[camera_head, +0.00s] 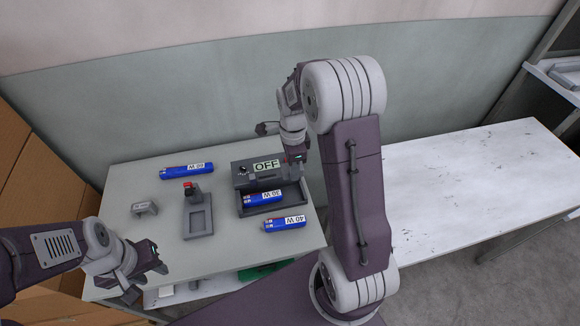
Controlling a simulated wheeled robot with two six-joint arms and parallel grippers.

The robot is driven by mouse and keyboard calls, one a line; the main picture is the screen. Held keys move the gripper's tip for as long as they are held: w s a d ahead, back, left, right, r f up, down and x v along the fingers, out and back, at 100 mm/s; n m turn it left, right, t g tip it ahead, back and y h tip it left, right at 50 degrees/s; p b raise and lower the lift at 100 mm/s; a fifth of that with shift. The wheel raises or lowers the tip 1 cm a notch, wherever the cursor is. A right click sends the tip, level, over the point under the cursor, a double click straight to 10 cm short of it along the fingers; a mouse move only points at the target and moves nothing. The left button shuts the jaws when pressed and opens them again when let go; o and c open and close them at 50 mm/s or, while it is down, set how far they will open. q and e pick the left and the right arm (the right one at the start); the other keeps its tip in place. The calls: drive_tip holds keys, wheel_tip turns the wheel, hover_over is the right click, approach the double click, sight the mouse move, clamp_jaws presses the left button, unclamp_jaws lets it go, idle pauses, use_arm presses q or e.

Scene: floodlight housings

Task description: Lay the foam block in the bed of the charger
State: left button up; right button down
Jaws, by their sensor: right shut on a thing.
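No foam block can be made out for certain. The likely charger is the dark grey unit (239,179) marked OFF, at the right of the light table. In its front bed lies a blue pack (262,198) labelled 30 W. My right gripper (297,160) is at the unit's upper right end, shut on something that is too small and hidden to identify. My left gripper (148,278) is open and empty over the table's front left edge, apart from all objects.
A blue pack (187,171) lies at the back; another (284,224), labelled 40 W, lies in front of the unit. A grey fixture (198,228) with a red button and a small grey bracket-like piece (144,209) stand left. A white table (460,190) at right is clear.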

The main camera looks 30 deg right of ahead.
drive_tip(key=shift+w, duration=0.1)
drive_tip(key=shift+w+d+f, duration=0.1)
drive_tip(key=shift+f, duration=0.2)
drive_tip(key=b, duration=0.5)
hover_over(292, 196)
wheel_tip(292, 196, down, 9)
drive_tip(key=shift+w+r, duration=0.1)
drive_tip(key=shift+f+b, duration=0.4)
drive_tip(key=shift+f+b, duration=0.8)
drive_tip(key=shift+f, duration=0.7)
idle(0.4)
